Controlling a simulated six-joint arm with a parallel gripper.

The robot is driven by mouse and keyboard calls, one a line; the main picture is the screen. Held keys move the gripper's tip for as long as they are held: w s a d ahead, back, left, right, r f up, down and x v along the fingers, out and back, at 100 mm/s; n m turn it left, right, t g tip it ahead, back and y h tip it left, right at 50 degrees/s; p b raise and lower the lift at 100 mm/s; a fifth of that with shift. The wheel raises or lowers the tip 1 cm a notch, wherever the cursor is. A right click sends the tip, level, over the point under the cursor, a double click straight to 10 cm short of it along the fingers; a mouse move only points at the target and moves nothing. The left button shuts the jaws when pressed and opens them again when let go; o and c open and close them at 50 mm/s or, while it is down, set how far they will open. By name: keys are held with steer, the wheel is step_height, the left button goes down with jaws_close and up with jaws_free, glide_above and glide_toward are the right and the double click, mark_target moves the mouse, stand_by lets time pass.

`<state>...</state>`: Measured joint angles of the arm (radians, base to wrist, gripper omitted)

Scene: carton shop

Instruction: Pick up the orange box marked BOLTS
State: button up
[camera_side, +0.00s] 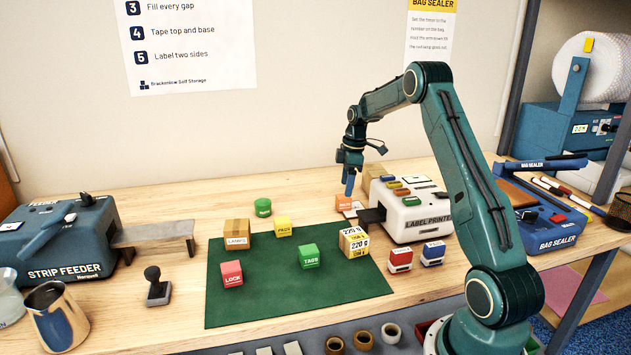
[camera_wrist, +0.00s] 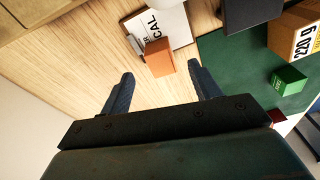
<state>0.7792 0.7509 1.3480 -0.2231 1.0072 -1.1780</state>
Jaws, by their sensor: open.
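The orange box (camera_side: 342,202) stands on the wooden table behind the green mat, left of the label printer. Its lettering is partly hidden by my gripper in the side view. In the wrist view the orange box (camera_wrist: 160,58) lies ahead of my fingertips, roughly centred between them, with its marked face not readable. My gripper (camera_side: 349,188) points down over the box's right side in the side view. In the wrist view my gripper (camera_wrist: 161,72) is open, with nothing between its fingers.
A white printed card (camera_wrist: 165,27) lies right by the orange box. The label printer (camera_side: 413,212) with its dark tray (camera_side: 372,215) is close on the right. The green mat (camera_side: 290,300) holds several boxes, including TAGS (camera_side: 309,256) and a 220 g carton (camera_side: 354,241).

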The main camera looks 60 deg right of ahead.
mark_target(343, 202)
steer(key=shift+w+a+f, duration=0.15)
steer(key=shift+a+f, duration=0.05)
steer(key=shift+f, duration=1.1)
steer(key=shift+w+a+f, duration=0.15)
steer(key=shift+f, duration=1.1)
steer(key=c, duration=1.2)
